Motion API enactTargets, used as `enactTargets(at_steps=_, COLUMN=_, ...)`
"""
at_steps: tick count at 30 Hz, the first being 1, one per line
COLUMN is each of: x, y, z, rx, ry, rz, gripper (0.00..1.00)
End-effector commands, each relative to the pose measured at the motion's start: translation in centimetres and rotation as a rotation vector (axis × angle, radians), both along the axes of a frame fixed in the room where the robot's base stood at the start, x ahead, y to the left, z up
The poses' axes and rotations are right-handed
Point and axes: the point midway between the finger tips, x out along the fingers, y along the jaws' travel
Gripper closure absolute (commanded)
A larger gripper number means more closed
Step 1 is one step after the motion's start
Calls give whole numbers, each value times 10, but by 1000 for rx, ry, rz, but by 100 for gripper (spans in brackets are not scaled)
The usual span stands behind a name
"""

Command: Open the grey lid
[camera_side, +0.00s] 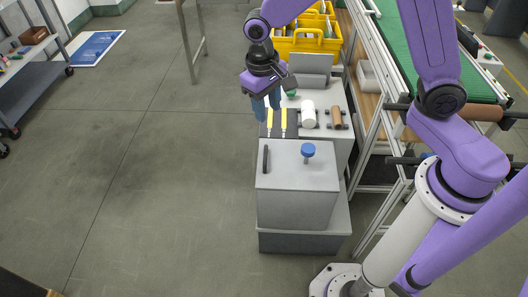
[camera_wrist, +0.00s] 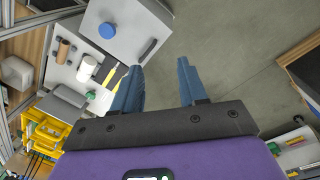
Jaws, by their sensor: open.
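The grey lid (camera_side: 299,178) forms the flat top of a grey box in the side view and looks shut. It has a dark bar handle (camera_side: 265,159) at its left and a round blue knob (camera_side: 308,150) near its back. In the wrist view the lid (camera_wrist: 133,25) is at the top, with the handle (camera_wrist: 148,48) at its right and the knob (camera_wrist: 107,30) at its left. My gripper (camera_side: 267,112) is open and empty, in the air behind the handle and apart from it. Its blue fingers (camera_wrist: 158,80) are spread in the wrist view.
Behind the box, a table holds yellow-handled tools (camera_side: 270,121), a white cylinder (camera_side: 308,114), a brown roller (camera_side: 337,118) and a grey open case (camera_side: 311,70). A yellow crate (camera_side: 308,40) stands farther back. A conveyor frame borders the right. The floor (camera_side: 150,180) at left is clear.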

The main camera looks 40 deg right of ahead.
Motion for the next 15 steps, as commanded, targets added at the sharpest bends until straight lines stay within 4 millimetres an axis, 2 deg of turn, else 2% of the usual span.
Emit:
enactTargets(at_steps=1, x=16, y=0, z=-12, rx=-11, ry=4, rz=-64, gripper=58)
enactTargets(at_steps=6, x=62, y=-8, z=-46, rx=-38, ry=5, rz=-280, gripper=58)
enactTargets(at_steps=12, x=105, y=-28, z=-94, rx=-71, ry=6, rz=-531, gripper=58)
enactTargets(at_steps=15, x=120, y=-40, z=-118, rx=-87, ry=7, rz=-648, gripper=58)
